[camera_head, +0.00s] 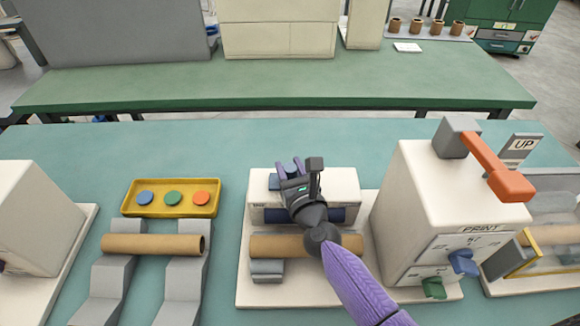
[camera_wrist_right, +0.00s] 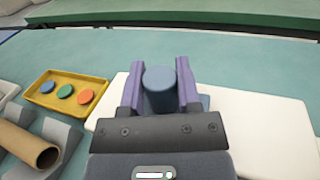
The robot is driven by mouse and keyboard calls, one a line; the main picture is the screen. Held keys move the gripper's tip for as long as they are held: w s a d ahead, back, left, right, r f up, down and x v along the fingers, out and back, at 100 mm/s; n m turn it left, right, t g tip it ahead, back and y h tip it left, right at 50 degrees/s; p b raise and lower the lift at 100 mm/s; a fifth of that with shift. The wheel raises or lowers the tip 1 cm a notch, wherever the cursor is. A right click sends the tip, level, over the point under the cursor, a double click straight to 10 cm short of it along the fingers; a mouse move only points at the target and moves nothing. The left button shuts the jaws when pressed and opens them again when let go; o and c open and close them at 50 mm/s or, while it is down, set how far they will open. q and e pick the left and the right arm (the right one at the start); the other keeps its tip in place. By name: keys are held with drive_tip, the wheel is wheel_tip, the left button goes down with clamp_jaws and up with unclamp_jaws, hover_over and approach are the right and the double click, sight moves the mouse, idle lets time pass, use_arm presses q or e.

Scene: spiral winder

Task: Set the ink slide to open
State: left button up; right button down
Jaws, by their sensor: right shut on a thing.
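My right gripper (camera_head: 291,170) is over the top of the white housing (camera_head: 345,183) in the middle of the bench. In the right wrist view its purple fingers (camera_wrist_right: 160,88) are shut on a round blue-grey knob (camera_wrist_right: 159,80), which I take to be the ink slide knob. In the head view a bit of blue-grey (camera_head: 273,182) shows beside the fingers; the rest is hidden by my gripper. Small lettering on the housing front is partly covered, and I cannot read the slide's setting. My left gripper is not in view.
A cardboard tube (camera_head: 262,246) lies below the housing, under my right arm. To the right stands the PRINT box (camera_head: 425,190) with blue and green knobs and an orange lever (camera_head: 490,165). A yellow tray (camera_head: 172,211) with coloured discs and another tube (camera_head: 150,244) are left.

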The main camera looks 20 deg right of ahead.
drive_tip(key=shift+d, duration=0.1)
idle(0.7)
drive_tip(key=d, duration=0.2)
drive_tip(key=s+d, duration=0.1)
drive_tip(key=d, duration=0.1)
drive_tip(key=d+b, duration=0.1)
drive_tip(key=shift+s+d+f, duration=0.1)
drive_tip(key=shift+s+d, duration=0.25)
drive_tip(key=shift+d, duration=0.05)
